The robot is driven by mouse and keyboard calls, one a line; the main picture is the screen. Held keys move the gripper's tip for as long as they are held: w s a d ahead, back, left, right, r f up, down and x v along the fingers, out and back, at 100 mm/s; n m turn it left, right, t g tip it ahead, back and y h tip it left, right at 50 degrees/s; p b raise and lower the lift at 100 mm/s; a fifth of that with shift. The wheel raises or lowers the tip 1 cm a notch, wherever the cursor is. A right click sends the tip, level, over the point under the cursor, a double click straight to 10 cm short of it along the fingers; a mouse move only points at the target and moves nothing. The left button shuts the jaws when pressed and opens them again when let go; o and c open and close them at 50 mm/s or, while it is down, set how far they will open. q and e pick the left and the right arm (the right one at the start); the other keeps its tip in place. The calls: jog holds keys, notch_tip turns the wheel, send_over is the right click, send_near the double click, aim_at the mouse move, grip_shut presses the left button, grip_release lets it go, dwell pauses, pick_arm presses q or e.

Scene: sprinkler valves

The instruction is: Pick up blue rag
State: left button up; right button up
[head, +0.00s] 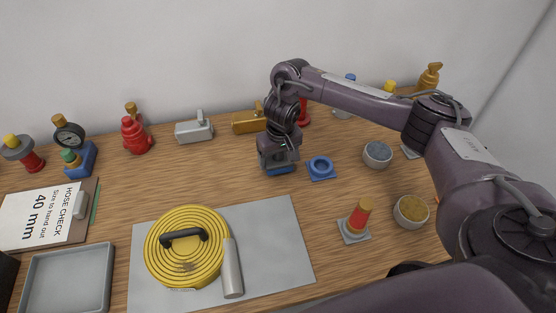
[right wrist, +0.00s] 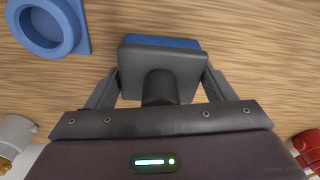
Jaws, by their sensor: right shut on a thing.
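The blue rag (head: 279,171) shows as a blue pad under my right gripper (head: 278,160), at the back middle of the wooden table. In the right wrist view the blue rag (right wrist: 170,42) forms the layer beyond a dark grey plate with a round stem. My right gripper (right wrist: 160,88) is shut on this piece, with a finger on each side of the stem. The gripper hides most of it in the head view, and I cannot tell whether it touches the table. My left gripper is not in view.
A blue ring on a square base (head: 320,168) stands just right of the rag. Behind are a brass-coloured block (head: 247,122) and a grey one (head: 194,130). A grey mat (head: 275,245) carries a coiled yellow hose (head: 186,245). A grey tray (head: 107,275) lies front left.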

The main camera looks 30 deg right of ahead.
notch_tip(320, 180, up, 18)
jog(key=p, duration=0.6)
jog(key=shift+r, duration=0.2)
jog(key=o, duration=0.5)
jog(key=c, duration=0.3)
jog(key=shift+c, duration=0.2)
